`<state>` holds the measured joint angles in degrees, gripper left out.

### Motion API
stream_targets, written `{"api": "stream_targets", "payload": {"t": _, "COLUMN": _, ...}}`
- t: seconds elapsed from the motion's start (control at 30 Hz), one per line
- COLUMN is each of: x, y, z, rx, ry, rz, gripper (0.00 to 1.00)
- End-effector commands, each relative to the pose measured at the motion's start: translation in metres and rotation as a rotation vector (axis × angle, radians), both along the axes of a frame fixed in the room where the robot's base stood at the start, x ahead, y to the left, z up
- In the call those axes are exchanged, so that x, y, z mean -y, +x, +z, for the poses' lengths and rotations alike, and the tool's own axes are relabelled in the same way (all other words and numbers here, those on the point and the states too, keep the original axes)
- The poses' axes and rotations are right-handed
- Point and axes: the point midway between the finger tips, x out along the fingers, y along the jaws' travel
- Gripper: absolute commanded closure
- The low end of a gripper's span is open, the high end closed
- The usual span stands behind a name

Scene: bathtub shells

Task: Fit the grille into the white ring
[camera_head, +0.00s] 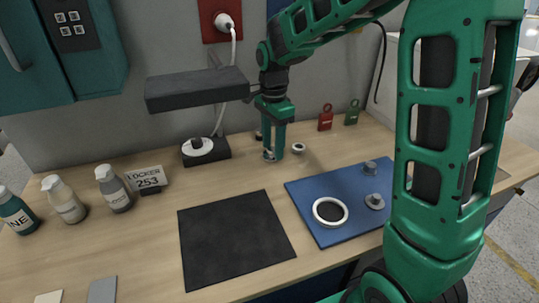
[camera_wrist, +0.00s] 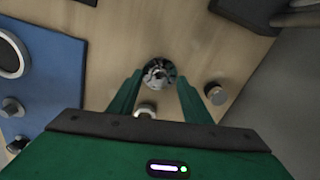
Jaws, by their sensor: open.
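A small round grey metal piece with dark gaps, which looks like the grille (camera_wrist: 158,73), sits on the wooden table between the tips of my gripper (camera_wrist: 160,80). In the head view it shows only partly, at the fingertips of my gripper (camera_head: 274,154). My gripper points down and is open, with a finger on each side of the piece; I cannot tell whether either touches it. The white ring (camera_head: 316,211) lies flat on the blue mat (camera_head: 310,188), with a dark inside. The ring (camera_wrist: 25,50) is partly cut off at the wrist view's left edge.
Two metal knob-like parts (camera_head: 375,201) (camera_head: 370,167) stand on the mat. A small pale round part (camera_head: 299,148) lies right of my gripper. A dark shelf (camera_head: 196,90) overhangs to the left. A black mat (camera_head: 235,240) is bare. Bottles (camera_head: 115,190) and a locker sign (camera_head: 146,177) stand left.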

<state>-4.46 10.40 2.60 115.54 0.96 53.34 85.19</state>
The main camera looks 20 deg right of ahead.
Motion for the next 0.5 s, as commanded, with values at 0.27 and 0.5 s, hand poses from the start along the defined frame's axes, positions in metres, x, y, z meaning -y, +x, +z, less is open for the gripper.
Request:
{"api": "stream_targets", "payload": {"t": 0.27, "x": -0.0002, "y": 0.0000, "z": 0.0004, "rx": 0.000, "ry": 0.000, "rz": 0.001, "gripper": 0.98}}
{"api": "stream_targets", "payload": {"t": 0.5, "x": -0.0004, "y": 0.0000, "z": 0.0006, "rx": 0.000, "ry": 0.000, "rz": 0.001, "gripper": 1.00}}
